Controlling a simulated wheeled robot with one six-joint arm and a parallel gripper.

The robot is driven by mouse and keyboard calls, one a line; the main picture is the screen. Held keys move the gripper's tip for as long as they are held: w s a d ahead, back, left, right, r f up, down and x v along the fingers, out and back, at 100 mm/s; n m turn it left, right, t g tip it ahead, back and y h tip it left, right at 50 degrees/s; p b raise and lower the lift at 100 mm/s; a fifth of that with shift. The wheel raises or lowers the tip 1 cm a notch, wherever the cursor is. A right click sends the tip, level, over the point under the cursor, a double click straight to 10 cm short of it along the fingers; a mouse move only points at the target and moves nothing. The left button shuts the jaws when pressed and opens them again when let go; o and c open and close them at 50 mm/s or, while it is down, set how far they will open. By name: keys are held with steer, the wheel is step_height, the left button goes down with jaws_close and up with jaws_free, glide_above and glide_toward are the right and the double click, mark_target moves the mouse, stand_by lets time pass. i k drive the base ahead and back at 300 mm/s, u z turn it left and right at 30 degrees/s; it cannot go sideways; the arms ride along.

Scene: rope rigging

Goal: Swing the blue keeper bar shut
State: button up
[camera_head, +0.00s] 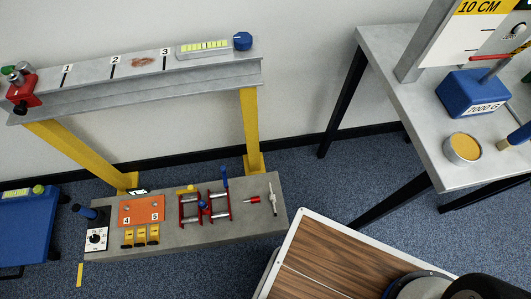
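A small upright blue bar (225,176) stands at the back of a red-and-grey fitting (218,205) on the grey bench block; it appears to be the keeper bar. It points up, not across the fitting. A small blue knob (202,205) sits low between this fitting and a similar red fitting (190,208) to its left. The details are too small to tell how the bar is hinged. My gripper is not in view.
Left on the block (262,222) are an orange plate (141,210), yellow blocks (140,236), a dial (96,238) and a blue-handled lever (86,212). A red-handled tool (252,199) lies right. Yellow posts (252,130) carry a steel beam (130,82) above. A table (400,75) stands right.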

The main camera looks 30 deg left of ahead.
mark_target(223, 168)
steer(key=z, duration=0.3)
steer(key=k, duration=1.05)
steer(key=u, duration=1.45)
steer(key=i, duration=0.5)
steer(key=u, duration=0.05)
